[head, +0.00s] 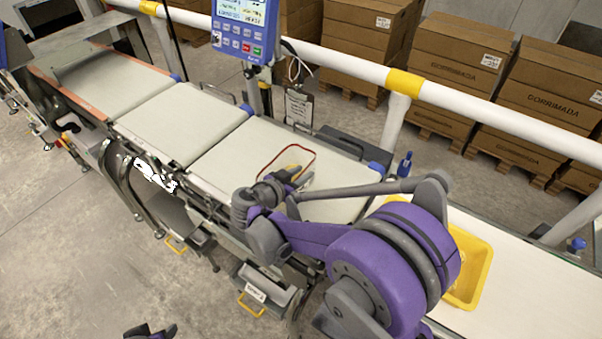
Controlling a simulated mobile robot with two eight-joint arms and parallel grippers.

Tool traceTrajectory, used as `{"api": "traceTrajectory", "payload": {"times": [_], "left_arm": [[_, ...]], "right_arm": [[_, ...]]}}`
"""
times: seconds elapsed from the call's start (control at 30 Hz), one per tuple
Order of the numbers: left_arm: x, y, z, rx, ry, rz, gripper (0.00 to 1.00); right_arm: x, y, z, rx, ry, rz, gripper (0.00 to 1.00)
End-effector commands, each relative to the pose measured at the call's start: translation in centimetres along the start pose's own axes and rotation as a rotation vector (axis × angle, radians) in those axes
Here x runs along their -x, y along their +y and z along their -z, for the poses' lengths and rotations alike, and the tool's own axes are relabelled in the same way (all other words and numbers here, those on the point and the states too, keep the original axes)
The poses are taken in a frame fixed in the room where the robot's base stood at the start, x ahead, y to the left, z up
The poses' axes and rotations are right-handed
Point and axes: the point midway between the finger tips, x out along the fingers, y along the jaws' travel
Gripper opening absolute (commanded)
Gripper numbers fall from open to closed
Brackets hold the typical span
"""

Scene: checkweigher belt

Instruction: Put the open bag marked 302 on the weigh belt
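A red-edged, loop-shaped outline (313,154) stands over the right-hand pale belt, with something yellow beside it. It may be the rim of the open bag; no mark 302 is readable. My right gripper (288,177) is at the lower side of this outline, and its fingertips are too small and covered to tell whether they hold it. The middle belt (182,124), possibly the weigh belt, is bare. A dark part, likely my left gripper (150,332), shows at the bottom edge, cut off and far from the belts.
A blue control panel (245,28) stands behind the belts. A white and yellow rail (345,67) runs behind, with stacked cartons (455,55) beyond. A yellow tray (474,262) sits on the right-hand white surface (535,300), partly behind my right arm. The far-left belt (115,82) has a metal cover.

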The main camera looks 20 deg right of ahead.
Motion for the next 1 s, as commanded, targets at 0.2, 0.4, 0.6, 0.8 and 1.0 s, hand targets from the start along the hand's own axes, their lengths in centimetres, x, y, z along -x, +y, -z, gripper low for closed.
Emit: {"api": "traceTrajectory", "payload": {"times": [0.2, 0.4, 0.6, 0.8, 1.0], "left_arm": [[0.0, 0.0, 0.0, 0.000, 0.000, 0.000, 0.50], [0.1, 0.0, 0.2, 0.000, 0.001, 0.000, 0.50], [0.1, 0.0, 0.1, 0.000, 0.001, 0.000, 0.50], [0.0, 0.0, 0.0, 0.000, 0.000, 0.000, 0.50], [0.0, 0.0, 0.0, 0.000, 0.000, 0.000, 0.50]], "right_arm": [[0.0, 0.0, 0.1, 0.000, 0.000, 0.000, 0.33], [1.5, -0.1, 0.3, 0.001, -0.001, 0.003, 0.33], [5.8, -0.1, 0.2, 0.002, -0.001, 0.005, 0.33], [9.7, -0.1, 0.2, 0.002, 0.000, 0.004, 0.33], [11.8, 0.0, 0.3, 0.002, -0.001, 0.002, 0.33]]}}
